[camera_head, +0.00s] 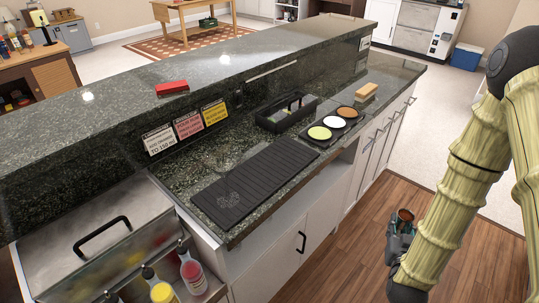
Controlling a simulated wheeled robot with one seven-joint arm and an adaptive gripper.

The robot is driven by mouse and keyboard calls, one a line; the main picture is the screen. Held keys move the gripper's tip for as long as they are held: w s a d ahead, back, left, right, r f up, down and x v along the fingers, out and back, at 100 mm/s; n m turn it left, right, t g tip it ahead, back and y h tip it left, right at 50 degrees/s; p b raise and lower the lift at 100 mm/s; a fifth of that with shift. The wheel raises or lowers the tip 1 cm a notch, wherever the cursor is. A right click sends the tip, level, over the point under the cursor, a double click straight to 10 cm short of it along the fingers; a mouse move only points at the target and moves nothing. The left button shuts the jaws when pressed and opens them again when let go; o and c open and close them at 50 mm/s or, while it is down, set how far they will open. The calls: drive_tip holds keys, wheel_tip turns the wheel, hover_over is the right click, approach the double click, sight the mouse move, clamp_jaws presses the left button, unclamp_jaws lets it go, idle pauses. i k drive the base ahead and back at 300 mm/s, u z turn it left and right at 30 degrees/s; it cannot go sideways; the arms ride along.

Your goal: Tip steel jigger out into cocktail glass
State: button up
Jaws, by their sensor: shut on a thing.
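My gripper (401,228) is at the lower right, over the wooden floor and to the right of the bar counter. It is shut around a small cup-like thing with a reddish-brown top (405,214), which is probably the jigger. The cup looks roughly upright. Its lower part is hidden by the fingers, and I cannot tell what is in it. I cannot clearly make out a cocktail glass on the counter; a faint clear shape may stand behind the black mat.
A black bar mat (254,183) lies on the lower granite counter. Beyond it are a black caddy (268,122), a tray of coloured rimming dishes (322,142) and a wooden-backed brush (366,91). Squeeze bottles (191,270) and a lidded steel bin (75,262) stand front left. A raised ledge (225,65) runs behind.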

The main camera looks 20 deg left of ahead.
sight(221, 160)
drive_tip(key=z, duration=0.05)
drive_tip(key=k, duration=1.2)
drive_tip(key=u, duration=1.55)
